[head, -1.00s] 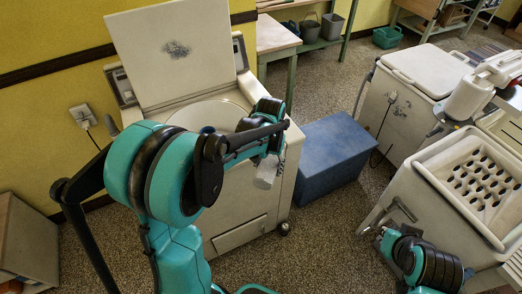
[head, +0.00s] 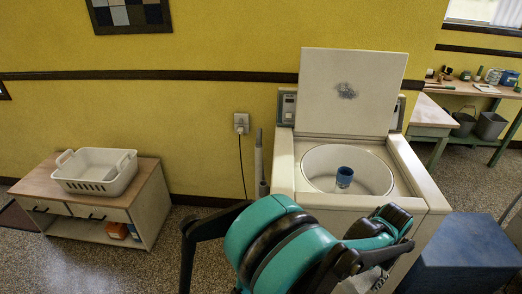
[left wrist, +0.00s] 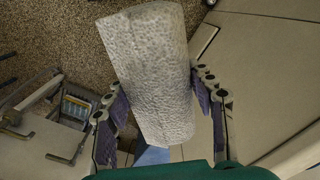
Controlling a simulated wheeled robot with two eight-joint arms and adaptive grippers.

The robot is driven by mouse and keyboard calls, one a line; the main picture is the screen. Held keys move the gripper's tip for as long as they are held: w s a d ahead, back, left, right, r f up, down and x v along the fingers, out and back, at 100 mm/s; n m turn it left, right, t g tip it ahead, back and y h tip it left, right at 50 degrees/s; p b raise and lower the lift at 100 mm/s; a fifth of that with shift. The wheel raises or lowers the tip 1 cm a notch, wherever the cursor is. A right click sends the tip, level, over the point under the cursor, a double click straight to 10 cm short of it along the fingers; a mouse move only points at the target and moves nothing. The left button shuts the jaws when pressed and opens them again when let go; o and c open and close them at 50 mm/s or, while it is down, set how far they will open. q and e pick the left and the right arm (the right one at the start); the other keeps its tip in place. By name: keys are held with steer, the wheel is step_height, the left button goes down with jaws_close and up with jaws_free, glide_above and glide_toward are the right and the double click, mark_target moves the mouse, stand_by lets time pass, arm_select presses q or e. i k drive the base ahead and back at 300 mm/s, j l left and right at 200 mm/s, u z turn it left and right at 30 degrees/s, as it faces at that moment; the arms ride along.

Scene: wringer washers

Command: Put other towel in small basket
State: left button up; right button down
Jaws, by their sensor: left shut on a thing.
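The small basket (head: 97,182) is white with two handles and slotted sides. It stands on a low wooden cabinet at the left of the head view, and I make out no towel in it. A rolled, pale grey towel (left wrist: 152,72) fills the middle of the left wrist view. My left gripper (left wrist: 158,92) is shut on it, with one finger on each side. In the head view the left arm reaches in front of the washer, far to the right of the basket, and its gripper is largely hidden at the bottom edge. My right gripper is out of view.
The washer (head: 425,195) stands with its lid up and a blue-topped agitator in its tub. A blue box (head: 465,250) is right of it. The low cabinet (head: 150,208) stands against the yellow wall. Floor between cabinet and washer is partly open.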

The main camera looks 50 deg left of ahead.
mark_target(91, 178)
steer(key=k+j+u, duration=0.1)
steer(key=u, duration=1.35)
steer(key=i+j, duration=0.25)
steer(key=j, duration=0.25)
steer(key=i+j+u, duration=0.15)
steer(key=j, duration=0.35)
steer(key=i+j, duration=0.4)
steer(key=i+j+u, duration=0.15)
steer(key=i+j, duration=0.15)
steer(key=j, duration=0.25)
steer(key=i+j, duration=0.3)
steer(key=j, duration=0.15)
steer(key=i+j, duration=0.3)
steer(key=j, duration=0.15)
steer(key=i+j, duration=0.25)
steer(key=j, duration=0.2)
steer(key=i+j, duration=0.3)
steer(key=j+u, duration=0.05)
steer(key=j, duration=0.1)
